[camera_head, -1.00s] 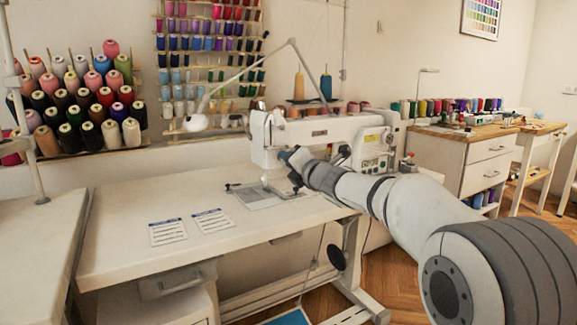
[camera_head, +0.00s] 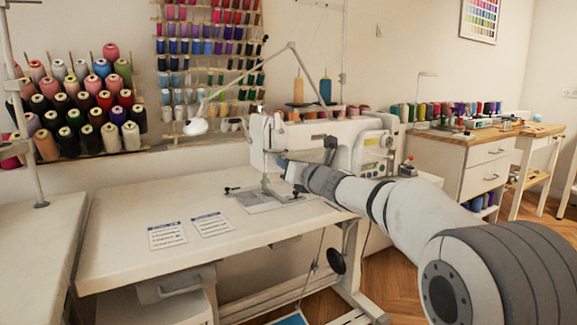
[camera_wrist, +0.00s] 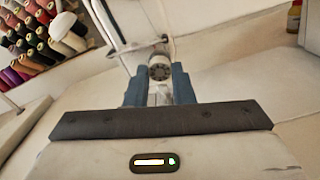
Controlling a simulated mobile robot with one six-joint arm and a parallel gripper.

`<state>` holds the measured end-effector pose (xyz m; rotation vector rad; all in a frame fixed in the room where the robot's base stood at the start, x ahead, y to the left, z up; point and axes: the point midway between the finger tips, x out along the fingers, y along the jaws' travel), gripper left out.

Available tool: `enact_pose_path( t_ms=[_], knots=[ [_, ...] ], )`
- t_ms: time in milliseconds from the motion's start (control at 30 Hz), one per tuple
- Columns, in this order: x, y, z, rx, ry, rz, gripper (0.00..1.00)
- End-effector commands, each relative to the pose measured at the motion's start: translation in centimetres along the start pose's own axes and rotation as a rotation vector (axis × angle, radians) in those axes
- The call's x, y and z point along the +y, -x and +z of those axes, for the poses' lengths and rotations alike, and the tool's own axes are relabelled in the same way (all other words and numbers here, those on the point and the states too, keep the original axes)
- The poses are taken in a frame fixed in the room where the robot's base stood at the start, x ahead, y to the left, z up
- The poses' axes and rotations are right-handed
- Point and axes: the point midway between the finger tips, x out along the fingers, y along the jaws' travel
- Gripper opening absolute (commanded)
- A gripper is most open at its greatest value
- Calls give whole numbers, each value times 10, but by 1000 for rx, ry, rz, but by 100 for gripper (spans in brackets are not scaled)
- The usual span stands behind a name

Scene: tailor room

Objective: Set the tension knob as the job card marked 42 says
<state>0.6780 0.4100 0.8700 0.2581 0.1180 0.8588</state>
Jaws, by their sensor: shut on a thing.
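The white sewing machine (camera_head: 345,132) stands on the white table. My gripper (camera_head: 281,162) reaches its left end from the right, and the arm hides part of the machine. In the wrist view, the two blue fingers of my gripper (camera_wrist: 159,88) are shut on the round, dark-faced tension knob (camera_wrist: 160,71). Its markings are too small to read. Two printed job cards lie flat on the table: a left card (camera_head: 167,235) and a right card (camera_head: 212,223). Their numbers are too small to read.
A grey plate (camera_head: 262,200) lies below the machine's head. Thread cones (camera_head: 85,110) stand on a rack at the left. The table's front left is clear around the cards.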

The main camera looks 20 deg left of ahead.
Motion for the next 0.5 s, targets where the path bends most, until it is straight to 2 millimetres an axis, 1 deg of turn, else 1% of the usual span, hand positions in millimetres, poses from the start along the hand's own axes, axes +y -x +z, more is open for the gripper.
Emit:
enact_pose_path(
  t_ms=[33,467,500],
  knots=[
    [-3,0,-4,7,4,-5,0],
    [-3,0,-5,8,13,-6,0],
    [-3,0,-5,8,13,-6,24]
  ],
)
